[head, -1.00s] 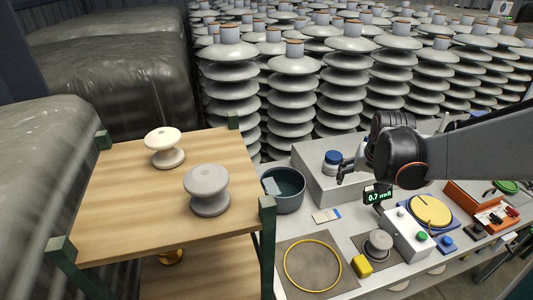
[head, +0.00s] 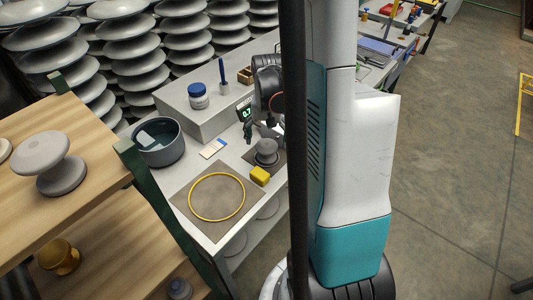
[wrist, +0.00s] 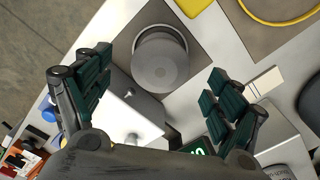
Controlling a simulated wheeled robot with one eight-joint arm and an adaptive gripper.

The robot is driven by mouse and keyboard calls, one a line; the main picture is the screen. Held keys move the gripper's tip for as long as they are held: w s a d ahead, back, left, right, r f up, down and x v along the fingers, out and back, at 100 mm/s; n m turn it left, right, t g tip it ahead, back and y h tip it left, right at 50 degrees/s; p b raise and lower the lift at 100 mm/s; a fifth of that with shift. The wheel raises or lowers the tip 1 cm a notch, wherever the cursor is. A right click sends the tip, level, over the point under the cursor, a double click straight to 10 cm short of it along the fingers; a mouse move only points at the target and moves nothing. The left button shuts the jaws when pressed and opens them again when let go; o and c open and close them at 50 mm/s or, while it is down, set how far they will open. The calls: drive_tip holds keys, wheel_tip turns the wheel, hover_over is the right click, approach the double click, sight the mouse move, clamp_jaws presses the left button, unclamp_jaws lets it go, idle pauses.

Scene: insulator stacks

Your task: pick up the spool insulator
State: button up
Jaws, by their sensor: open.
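A grey spool-shaped insulator (head: 266,151) stands upright on a dark square mat on the bench in the head view. In the wrist view the round grey top of this spool (wrist: 160,63) shows between my fingers, apart from both. My gripper (wrist: 160,78) is open and empty above it, its dark green finger pads spread to either side. In the head view my arm column hides part of my gripper. A larger grey spool (head: 50,165) stands on the wooden shelf at left, with part of a pale one at the picture edge.
A yellow block (head: 260,176) lies close to the small spool. A yellow ring (head: 217,197) lies on another mat. A dark bowl (head: 158,142), a card (head: 213,148) and a blue-capped jar (head: 198,96) are behind. A brass spool (head: 58,257) sits on the lower shelf.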

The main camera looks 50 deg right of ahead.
sight(267, 144)
drive_tip(key=shift+w+d+f+b, duration=0.15)
drive_tip(key=shift+f+b, duration=0.55)
drive_tip(key=shift+f, duration=0.7)
drive_tip(key=shift+w+d+f+b, duration=0.1)
drive_tip(key=shift+f+b, duration=0.6)
drive_tip(key=shift+f, duration=0.65)
drive_tip(key=shift+c, duration=0.3)
drive_tip(key=shift+a, duration=0.1)
drive_tip(key=c, duration=1.6)
drive_tip(key=shift+o, duration=0.2)
wheel_tip(267, 144, up, 20)
drive_tip(key=p, duration=0.7)
